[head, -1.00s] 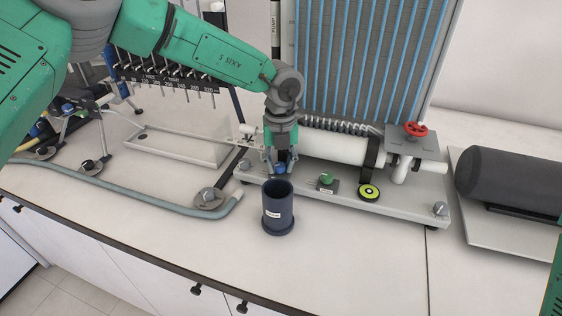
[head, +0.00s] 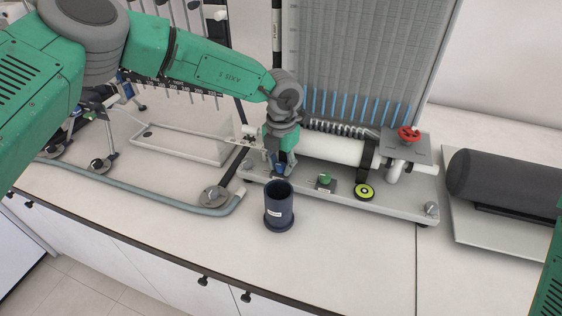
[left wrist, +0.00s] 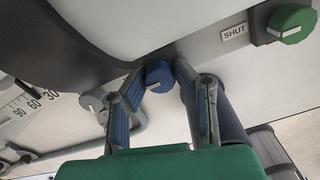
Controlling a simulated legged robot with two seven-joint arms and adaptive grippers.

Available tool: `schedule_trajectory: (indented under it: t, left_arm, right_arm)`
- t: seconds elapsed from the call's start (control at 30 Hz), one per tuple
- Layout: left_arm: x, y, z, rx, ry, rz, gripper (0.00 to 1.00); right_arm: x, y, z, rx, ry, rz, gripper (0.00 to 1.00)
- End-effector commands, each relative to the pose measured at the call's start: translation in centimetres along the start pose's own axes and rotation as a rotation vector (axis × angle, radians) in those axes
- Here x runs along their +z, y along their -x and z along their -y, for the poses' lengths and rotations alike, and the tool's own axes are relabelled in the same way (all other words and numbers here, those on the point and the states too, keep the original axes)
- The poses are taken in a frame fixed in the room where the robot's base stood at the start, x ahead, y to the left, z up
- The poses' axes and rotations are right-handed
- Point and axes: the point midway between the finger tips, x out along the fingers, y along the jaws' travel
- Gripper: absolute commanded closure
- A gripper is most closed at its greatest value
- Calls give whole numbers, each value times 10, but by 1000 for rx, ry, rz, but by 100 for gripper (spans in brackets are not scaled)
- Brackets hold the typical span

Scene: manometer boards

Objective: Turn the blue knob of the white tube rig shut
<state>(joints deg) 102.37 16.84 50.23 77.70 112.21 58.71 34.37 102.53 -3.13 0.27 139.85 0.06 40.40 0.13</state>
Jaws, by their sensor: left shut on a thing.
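The white tube rig (head: 335,149) lies on a grey base in front of an upright tube board (head: 365,65). Its blue knob (head: 280,168) is at the left part of the rig, mostly covered by my left gripper (head: 281,172). In the left wrist view the blue knob (left wrist: 159,76) with a white mark sits between the two fingertips of my left gripper (left wrist: 160,78), which is shut on it. A green knob (left wrist: 291,22) beside a "SHUT" label is at the upper right there. My right gripper is out of view.
A dark blue cup (head: 279,212) stands just in front of the rig. A red handwheel (head: 409,133) and a yellow-black dial (head: 364,192) are on the rig's right. A grey hose (head: 150,194) runs along the left counter. A dark cylinder (head: 500,178) lies far right.

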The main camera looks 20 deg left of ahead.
Motion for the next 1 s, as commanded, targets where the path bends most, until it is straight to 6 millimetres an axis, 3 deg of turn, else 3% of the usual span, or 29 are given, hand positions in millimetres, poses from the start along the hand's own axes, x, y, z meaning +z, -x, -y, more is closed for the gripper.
schedule_trajectory:
  t: [0.57,0.6,0.63,1.0]
  left_arm:
    - [5,4,-2,1,-32,15,100]
    - [5,4,-2,1,-32,15,65]
    - [4,3,-2,1,-32,14,56]
    - [1,5,0,0,-32,8,56]
  right_arm:
    - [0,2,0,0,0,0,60]
    - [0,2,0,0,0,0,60]
    - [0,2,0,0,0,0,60]
    - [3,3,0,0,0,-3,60]
